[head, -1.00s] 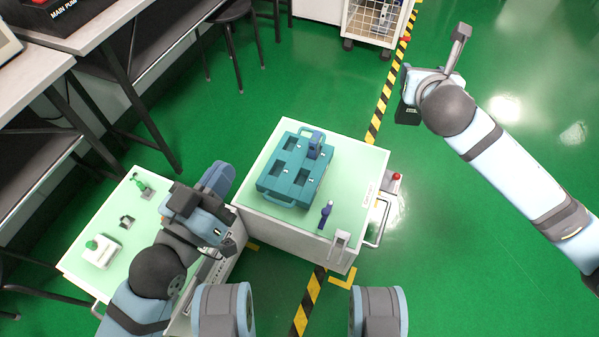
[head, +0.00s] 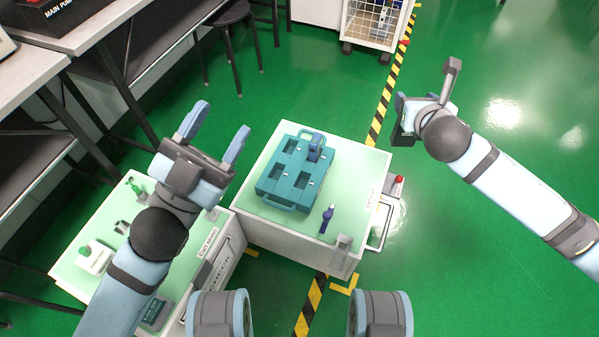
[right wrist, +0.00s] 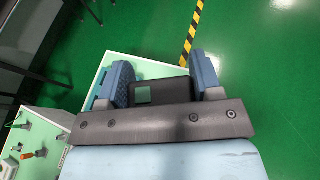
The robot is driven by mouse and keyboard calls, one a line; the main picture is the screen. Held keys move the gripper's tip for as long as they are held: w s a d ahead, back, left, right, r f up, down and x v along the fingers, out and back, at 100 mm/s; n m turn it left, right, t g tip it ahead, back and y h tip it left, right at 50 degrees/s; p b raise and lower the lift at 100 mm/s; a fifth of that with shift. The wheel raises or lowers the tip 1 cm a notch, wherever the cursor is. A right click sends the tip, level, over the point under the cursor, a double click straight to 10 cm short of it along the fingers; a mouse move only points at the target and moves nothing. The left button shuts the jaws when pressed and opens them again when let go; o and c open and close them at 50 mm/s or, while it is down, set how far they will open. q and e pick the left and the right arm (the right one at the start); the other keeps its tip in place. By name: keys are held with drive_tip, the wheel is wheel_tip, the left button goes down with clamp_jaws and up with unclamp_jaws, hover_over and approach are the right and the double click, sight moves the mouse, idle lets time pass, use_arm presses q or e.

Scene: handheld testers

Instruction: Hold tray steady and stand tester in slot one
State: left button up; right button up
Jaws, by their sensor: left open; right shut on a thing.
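The teal tray (head: 270,188) lies on the right-hand cart top, with handles at its ends and several rectangular slots. A blue device (head: 316,142) stands upright at its far right part. My left gripper (head: 216,133) is open and empty, above and left of the tray, apart from it. My right gripper (head: 401,116) is right of the cart, over the floor. In the right wrist view, it is shut on a black tester (right wrist: 160,92) with a pale greenish screen, between its two blue fingers. The tester's lower part is hidden. I cannot tell which slot is slot one.
A small blue-purple tool (head: 327,217) stands near the tray's front right. A red button (head: 399,180) sits at the right cart's side. Open floor lies right.

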use_arm(q)
drive_tip(key=w+d+f+m+g+h, duration=0.2)
drive_tip(key=d+f+m+g, duration=0.55)
drive_tip(key=m+g, duration=0.2)
drive_tip(key=w+d+f+m+g+h, duration=0.2)
drive_tip(key=d+f+m+g+h, duration=0.1)
drive_tip(key=d+f+m+g, duration=0.55)
drive_tip(key=m+g+y, duration=0.1)
drive_tip(key=m+y, duration=0.9)
drive_tip(key=y, duration=1)
hover_over(268, 169)
wheel_tip(268, 169, down, 20)
drive_tip(key=shift+w+f, duration=0.1)
drive_tip(key=shift+f, duration=5.75)
